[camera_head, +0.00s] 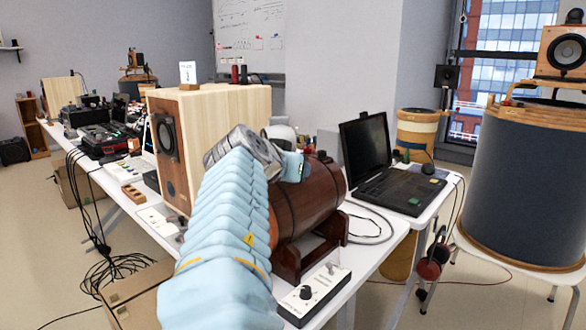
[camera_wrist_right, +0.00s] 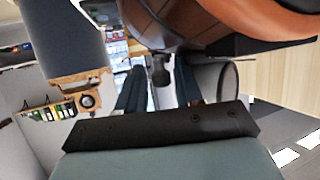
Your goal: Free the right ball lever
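A brown wooden drum-shaped speaker (camera_head: 308,205) lies on a dark cradle on the white table in the head view. Its underside fills the top of the right wrist view as a brown curved body (camera_wrist_right: 215,22). A dark ball lever (camera_wrist_right: 161,72) projects from that body. My right gripper (camera_wrist_right: 159,88) is open, with one dark finger on each side of the lever and gaps visible. In the head view my blue-sleeved arm reaches over the drum's left end, and the fingers and lever cannot be made out there. My left gripper is not in view.
A pale wooden box speaker (camera_head: 232,105) stands behind my arm. A black laptop (camera_head: 385,175) is right of the drum, and a small control box (camera_head: 315,292) lies in front. A large dark barrel (camera_head: 525,185) stands at the right. Loose cable lies on the table.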

